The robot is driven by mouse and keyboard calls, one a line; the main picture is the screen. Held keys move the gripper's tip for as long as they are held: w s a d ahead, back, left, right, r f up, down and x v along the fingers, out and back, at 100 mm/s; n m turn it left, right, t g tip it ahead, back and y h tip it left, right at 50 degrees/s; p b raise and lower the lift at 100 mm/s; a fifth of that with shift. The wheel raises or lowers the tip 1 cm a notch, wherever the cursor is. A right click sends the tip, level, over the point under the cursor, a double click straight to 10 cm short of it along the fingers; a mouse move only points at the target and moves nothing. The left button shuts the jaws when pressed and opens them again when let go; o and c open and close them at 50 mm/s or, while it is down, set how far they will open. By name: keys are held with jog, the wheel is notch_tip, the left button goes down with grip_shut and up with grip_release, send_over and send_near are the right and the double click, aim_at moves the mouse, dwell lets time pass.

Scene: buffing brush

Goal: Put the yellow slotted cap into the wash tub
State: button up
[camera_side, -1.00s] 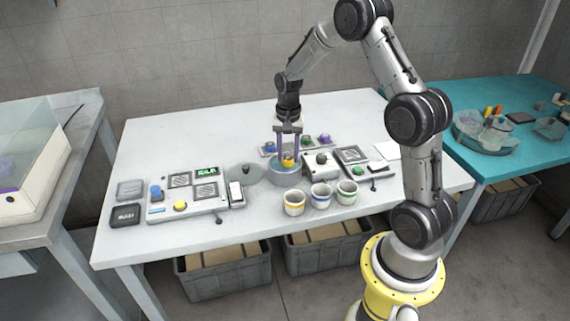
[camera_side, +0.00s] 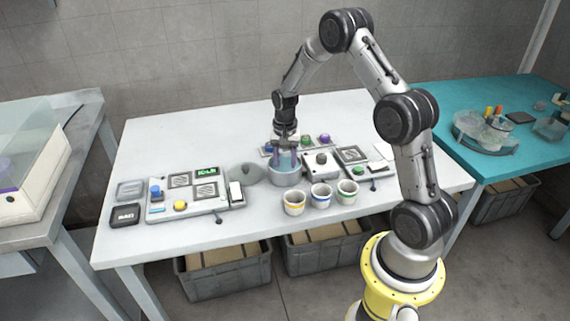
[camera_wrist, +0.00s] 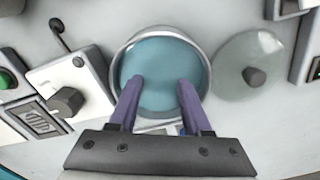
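The wash tub (camera_side: 286,180) is a round grey tub on the white table. It also shows in the wrist view (camera_wrist: 117,55), filled with opaque-looking teal liquid. My gripper (camera_side: 285,166) points down into the tub. In the wrist view its two purple fingers (camera_wrist: 161,83) are apart over the liquid, with nothing between them. The yellow slotted cap is not visible in either current view; the liquid and tub wall could hide it.
A round translucent lid (camera_wrist: 235,60) with a dark knob lies beside the tub. A knobbed white box (camera_side: 320,165) stands close on the other side. Cups with yellow (camera_side: 294,203), blue (camera_side: 320,196) and green (camera_side: 347,192) bands stand in front. A panel (camera_side: 190,190) lies left.

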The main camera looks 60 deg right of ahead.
aim_at(285, 167)
jog(key=shift+o, duration=0.2)
jog(key=s+a+r+n+t, duration=0.1)
jog(key=a+r, duration=0.2)
jog(key=r, duration=0.6)
jog(key=s+a+r+n, duration=0.1)
jog(key=a+r, duration=0.1)
jog(key=r, duration=0.7)
jog(key=s+a+r+n+t, duration=0.2)
jog(key=s+a+r+n, duration=0.3)
jog(key=s+a+r, duration=0.25)
jog(key=s+a+n+t, duration=0.1)
jog(key=s+a+n, duration=0.2)
jog(key=s, duration=0.4)
jog(key=s+a+n+t, duration=0.1)
jog(key=s+a+n, duration=0.2)
jog(key=s, duration=0.4)
jog(key=shift+a+f+n+t, duration=0.3)
jog(key=shift+a+f, duration=0.1)
jog(key=shift+a, duration=0.5)
